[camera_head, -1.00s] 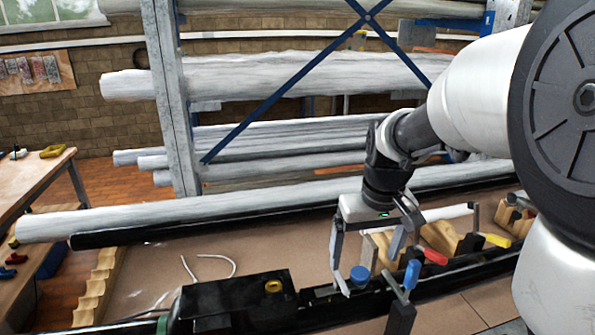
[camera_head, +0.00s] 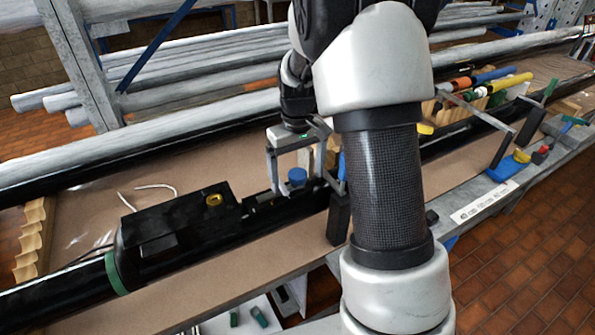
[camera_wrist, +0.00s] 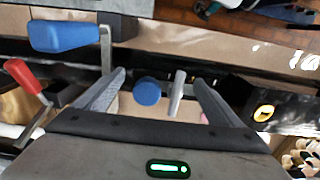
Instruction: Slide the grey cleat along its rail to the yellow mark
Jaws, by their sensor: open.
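My gripper (camera_head: 309,190) is open over the black rail (camera_head: 262,208). In the wrist view its fingers (camera_wrist: 160,78) are spread wide, one on each side of a round blue knob (camera_wrist: 147,91) and a small upright grey piece (camera_wrist: 178,92), which looks like the cleat. Both stand between the fingers, and I see no clear contact.
The black box (camera_head: 178,232) stands on a long black tube with a green band (camera_head: 116,272). A clamp with a blue handle (camera_wrist: 65,36) and one with a red handle (camera_wrist: 22,75) are close to the gripper. Brown board in front (camera_head: 210,290) is clear.

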